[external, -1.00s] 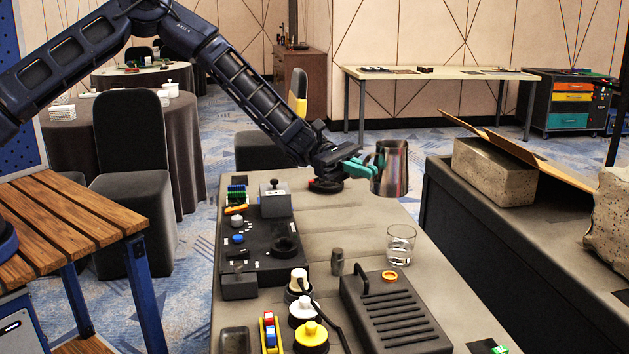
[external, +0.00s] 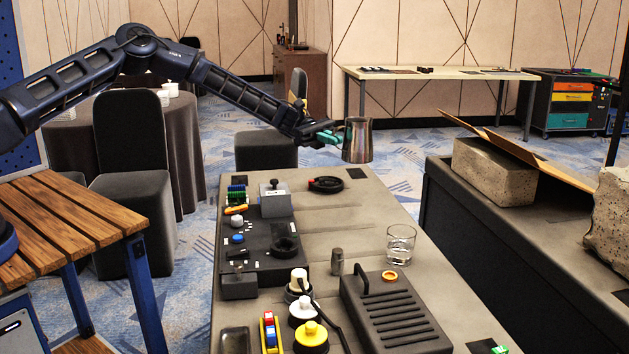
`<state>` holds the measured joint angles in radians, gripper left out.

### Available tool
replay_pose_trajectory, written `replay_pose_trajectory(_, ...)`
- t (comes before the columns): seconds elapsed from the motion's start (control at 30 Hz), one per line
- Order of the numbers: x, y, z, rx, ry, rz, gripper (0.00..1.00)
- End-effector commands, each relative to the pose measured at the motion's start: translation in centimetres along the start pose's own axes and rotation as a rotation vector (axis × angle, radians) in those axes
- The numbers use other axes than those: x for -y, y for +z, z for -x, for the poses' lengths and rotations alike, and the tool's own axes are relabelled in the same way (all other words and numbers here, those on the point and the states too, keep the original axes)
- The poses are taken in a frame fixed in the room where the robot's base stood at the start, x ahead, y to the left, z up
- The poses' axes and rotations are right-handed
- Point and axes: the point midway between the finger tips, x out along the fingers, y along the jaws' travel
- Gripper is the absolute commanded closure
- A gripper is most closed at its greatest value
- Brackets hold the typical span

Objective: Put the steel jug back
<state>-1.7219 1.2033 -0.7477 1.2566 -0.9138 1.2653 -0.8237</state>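The steel jug (external: 358,141) is shiny metal and upright. It is in the air above the far end of the long grey table (external: 345,228). My gripper (external: 330,136), with teal fingers, reaches the jug's left side and appears shut on it; the exact contact is too small to see. The jug's handle is not clear in this view.
The table's middle strip is clear.

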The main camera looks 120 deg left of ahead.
Motion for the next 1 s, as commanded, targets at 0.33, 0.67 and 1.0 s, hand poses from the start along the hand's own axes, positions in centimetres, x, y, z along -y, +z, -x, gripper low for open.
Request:
replay_pose_trajectory(0.33,1.1,-7.3,-0.1,0.001,0.001,0.000,1.00)
replay_pose_trajectory(0.67,1.9,-12.7,-0.1,0.001,0.001,-0.001,1.00)
replay_pose_trajectory(1.0,2.2,-14.9,-0.1,0.001,0.001,-0.001,1.00)
